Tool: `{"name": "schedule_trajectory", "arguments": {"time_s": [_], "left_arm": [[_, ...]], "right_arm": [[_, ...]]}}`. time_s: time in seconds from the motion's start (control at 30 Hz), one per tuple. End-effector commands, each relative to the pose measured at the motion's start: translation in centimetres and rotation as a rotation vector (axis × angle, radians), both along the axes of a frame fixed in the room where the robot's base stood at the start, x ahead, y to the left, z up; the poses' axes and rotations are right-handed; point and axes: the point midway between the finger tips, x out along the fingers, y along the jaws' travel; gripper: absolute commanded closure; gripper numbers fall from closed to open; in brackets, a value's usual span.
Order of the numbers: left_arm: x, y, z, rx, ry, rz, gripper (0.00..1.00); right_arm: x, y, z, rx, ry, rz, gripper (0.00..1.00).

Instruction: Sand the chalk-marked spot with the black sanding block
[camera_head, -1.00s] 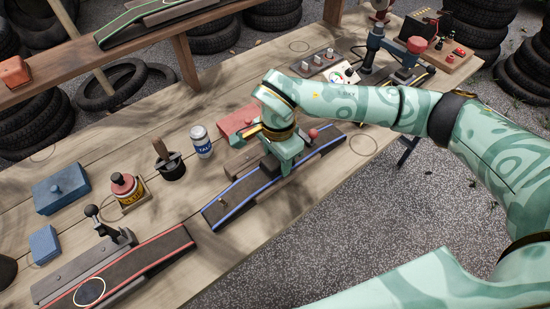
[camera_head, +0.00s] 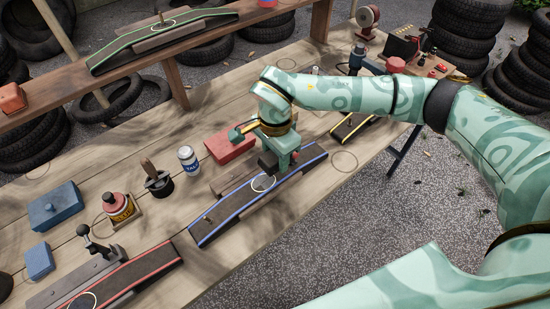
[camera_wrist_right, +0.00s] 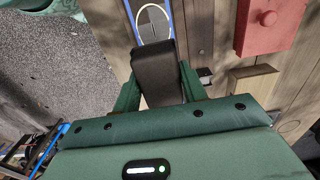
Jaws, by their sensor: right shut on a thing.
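My right gripper (camera_head: 277,165) is shut on the black sanding block (camera_head: 268,162), which also shows between the fingers in the right wrist view (camera_wrist_right: 157,75). The block is over the blue-edged dark strip (camera_head: 225,212). A white chalk ring (camera_head: 263,183) on that strip lies just in front of the block in the head view. In the right wrist view the ring (camera_wrist_right: 153,22) shows just beyond the block's far end, partly covered by it. I cannot tell whether the block touches the strip. My left gripper is not in view.
A red box (camera_head: 230,143) sits close behind the gripper. A white can (camera_head: 188,159), a dark pot with a brush (camera_head: 158,182) and a red-topped jar (camera_head: 117,205) stand left. A red-edged strip (camera_head: 140,268) lies front left; a green-edged strip (camera_head: 165,36) is on the shelf.

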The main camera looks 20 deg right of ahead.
Motion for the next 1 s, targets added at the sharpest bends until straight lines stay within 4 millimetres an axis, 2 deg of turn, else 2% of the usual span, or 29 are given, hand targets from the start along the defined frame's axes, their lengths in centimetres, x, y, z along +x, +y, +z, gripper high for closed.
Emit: {"name": "schedule_trajectory", "arguments": {"time_s": [0.03,0.33,1.0], "left_arm": [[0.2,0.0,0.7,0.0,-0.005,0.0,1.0],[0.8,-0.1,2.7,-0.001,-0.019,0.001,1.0],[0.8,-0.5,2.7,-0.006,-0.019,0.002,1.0]], "right_arm": [[0.0,-0.1,0.9,0.0,-0.003,-0.002,0.86],[-0.1,-0.3,3.3,0.0,-0.001,-0.013,0.86],[-0.2,-0.3,3.7,0.002,-0.002,0.009,0.86]]}}
